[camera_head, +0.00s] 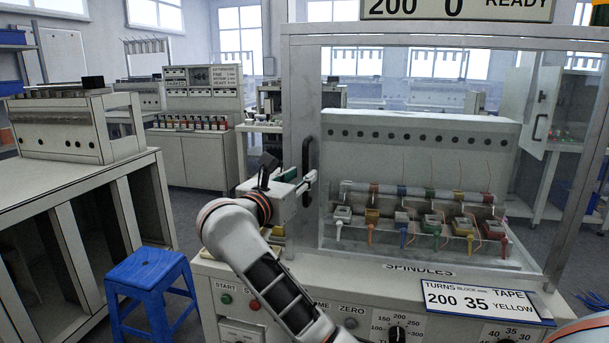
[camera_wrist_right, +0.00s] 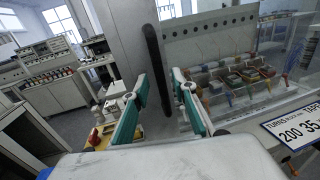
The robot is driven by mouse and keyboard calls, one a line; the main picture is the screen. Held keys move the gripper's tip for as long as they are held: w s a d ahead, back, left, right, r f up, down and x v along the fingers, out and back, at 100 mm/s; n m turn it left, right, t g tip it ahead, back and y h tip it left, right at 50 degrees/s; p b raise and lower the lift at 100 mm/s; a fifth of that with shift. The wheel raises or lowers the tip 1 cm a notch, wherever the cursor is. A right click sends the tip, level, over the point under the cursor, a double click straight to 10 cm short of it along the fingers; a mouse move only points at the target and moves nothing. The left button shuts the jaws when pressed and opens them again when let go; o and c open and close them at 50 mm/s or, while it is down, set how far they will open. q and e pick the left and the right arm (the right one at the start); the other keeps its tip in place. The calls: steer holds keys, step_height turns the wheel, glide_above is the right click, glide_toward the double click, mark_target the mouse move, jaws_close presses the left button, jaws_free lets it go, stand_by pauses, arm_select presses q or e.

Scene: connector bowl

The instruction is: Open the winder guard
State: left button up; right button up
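The winder guard (camera_head: 301,120) is a clear panel in a grey frame, standing in front of the spindles. It looks shut. Its black upright bar handle (camera_head: 307,172) is on the frame's left side; it also shows in the right wrist view (camera_wrist_right: 156,70). My right gripper (camera_head: 308,184) is beside the handle in the head view. In the right wrist view its green-padded fingers (camera_wrist_right: 160,92) are spread apart, with the handle appearing between them. I cannot tell whether they touch it. My left gripper is not in view.
Behind the guard, several coloured spindles (camera_head: 437,228) stand in a row. Below is a control panel with a dial (camera_head: 397,333) and a sign (camera_head: 480,300). A blue stool (camera_head: 147,268) stands at left, beside a grey bench (camera_head: 75,178). Floor shows between stool and machine.

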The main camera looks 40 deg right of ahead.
mark_target(304, 174)
steer(key=shift+x, duration=1.65)
jaws_close()
steer(key=shift+a, duration=0.15)
